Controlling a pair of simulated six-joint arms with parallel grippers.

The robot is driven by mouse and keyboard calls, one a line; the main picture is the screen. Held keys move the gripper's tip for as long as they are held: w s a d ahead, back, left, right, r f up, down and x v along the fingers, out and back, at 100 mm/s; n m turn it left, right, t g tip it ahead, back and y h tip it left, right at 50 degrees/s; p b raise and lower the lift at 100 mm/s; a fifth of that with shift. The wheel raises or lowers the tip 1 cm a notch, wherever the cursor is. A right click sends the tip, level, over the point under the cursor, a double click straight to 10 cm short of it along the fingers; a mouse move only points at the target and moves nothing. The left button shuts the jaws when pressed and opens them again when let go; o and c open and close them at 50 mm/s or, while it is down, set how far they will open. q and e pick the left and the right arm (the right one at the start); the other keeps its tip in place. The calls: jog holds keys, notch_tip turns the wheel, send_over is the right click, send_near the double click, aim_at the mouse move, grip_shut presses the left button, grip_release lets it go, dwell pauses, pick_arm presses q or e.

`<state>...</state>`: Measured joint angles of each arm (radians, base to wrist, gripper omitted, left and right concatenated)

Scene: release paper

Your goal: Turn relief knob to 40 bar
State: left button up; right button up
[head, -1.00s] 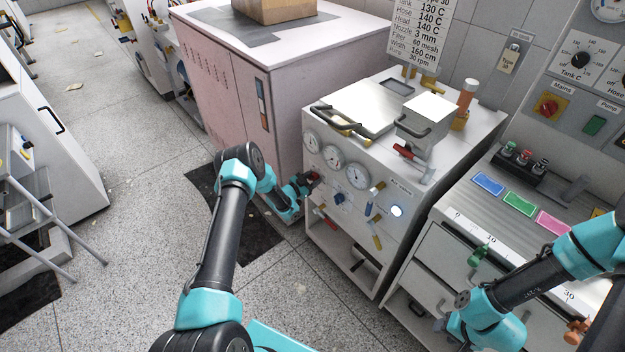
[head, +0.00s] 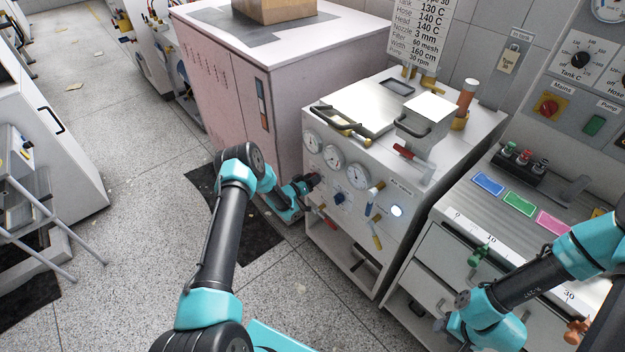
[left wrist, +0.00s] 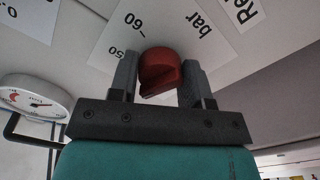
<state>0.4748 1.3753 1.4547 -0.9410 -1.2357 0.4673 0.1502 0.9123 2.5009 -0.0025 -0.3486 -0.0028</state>
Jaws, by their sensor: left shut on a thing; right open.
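The red relief knob (left wrist: 160,72) sits on a white scale plate (left wrist: 118,38) marked "bar", with 50 and 60 readable. The other marks are hidden or out of view, so I cannot tell the setting. My left gripper (left wrist: 158,76) is shut on the knob, one dark finger on each side. In the head view, my left gripper (head: 314,181) reaches the left front of the white machine (head: 350,215), below the gauges, and mostly hides the knob. My right gripper (head: 441,324) is low by the drawers at the right, open, small and partly hidden by my wrist.
Three round gauges (head: 334,156) sit just above the left gripper; one gauge (left wrist: 35,98) is close in the wrist view. A pink cabinet (head: 225,90) stands close behind.

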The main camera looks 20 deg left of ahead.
pick_arm(q)
jog(key=shift+n, duration=0.5)
jog(key=o, duration=0.9)
jog(key=v, duration=1.7)
jog(key=shift+s+a, duration=0.1)
jog(key=shift+s, duration=0.15)
